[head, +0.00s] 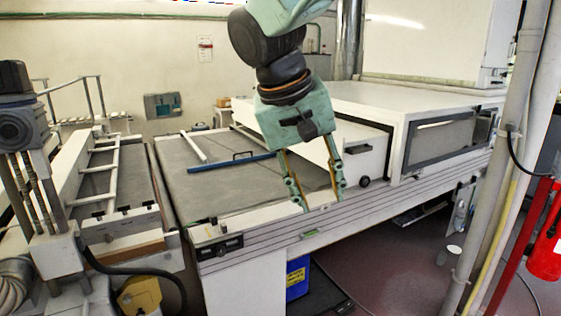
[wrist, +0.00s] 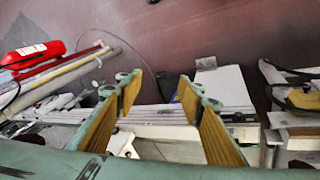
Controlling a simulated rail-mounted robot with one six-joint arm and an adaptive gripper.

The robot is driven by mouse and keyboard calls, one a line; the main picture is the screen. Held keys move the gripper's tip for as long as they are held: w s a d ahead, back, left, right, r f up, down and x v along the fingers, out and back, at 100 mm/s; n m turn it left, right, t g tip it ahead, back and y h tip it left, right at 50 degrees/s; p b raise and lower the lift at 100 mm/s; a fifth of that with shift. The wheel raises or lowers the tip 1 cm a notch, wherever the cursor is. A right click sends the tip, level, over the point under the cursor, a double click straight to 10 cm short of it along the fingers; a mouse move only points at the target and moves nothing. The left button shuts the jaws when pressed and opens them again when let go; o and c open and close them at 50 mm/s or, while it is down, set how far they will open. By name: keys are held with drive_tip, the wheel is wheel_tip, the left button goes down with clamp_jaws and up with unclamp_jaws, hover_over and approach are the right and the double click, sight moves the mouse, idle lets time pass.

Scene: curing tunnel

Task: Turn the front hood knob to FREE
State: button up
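A small round black knob (head: 364,181) sits low on the front corner of the white hood (head: 362,150). Its setting and any marking are too small to read. My gripper (head: 320,202) is open, pointing down, with its two fingers apart and nothing visible between them. In the head view it appears to the left of the knob, in front of the machine's long front rail. In the wrist view my gripper (wrist: 158,90) shows both yellow-padded fingers spread over the rail. I cannot make out the knob in the wrist view.
A grey pipe (head: 505,140) and a red extinguisher (head: 546,240) stand at the right. Red floor in front of the machine is mostly clear.

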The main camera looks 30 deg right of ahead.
drive_tip(key=w+d+f+m+g+h+p, duration=0.1)
drive_tip(key=w+d+m+h, duration=0.1)
drive_tip(key=w+d, duration=0.65)
drive_tip(key=w+d+f+m+g+h+p, duration=0.1)
drive_tip(key=w+d+m+h, duration=0.3)
drive_tip(key=w, duration=0.8)
drive_tip(key=w+d+f+h+p, duration=0.1)
drive_tip(key=w+d+f, duration=0.1)
drive_tip(key=w+d, duration=0.7)
drive_tip(key=w+d+f+m+h+p, duration=0.1)
drive_tip(key=w+d+f+m+h, duration=0.1)
drive_tip(key=w+f, duration=0.6)
drive_tip(key=w+d+f+m+t+h+p, duration=0.1)
drive_tip(key=w+d+f+m+h, duration=0.2)
drive_tip(key=w+d+f, duration=0.4)
drive_tip(key=w+h, duration=0.1)
drive_tip(key=w, duration=0.7)
drive_tip(key=shift+w+d+f+h, duration=0.25)
drive_tip(key=shift+d+f+h, duration=0.05)
drive_tip(key=shift+f, duration=0.05)
drive_tip(key=shift+d, duration=0.1)
drive_tip(key=d, duration=1.3)
drive_tip(key=shift+d, duration=0.3)
drive_tip(key=shift+c, duration=0.4)
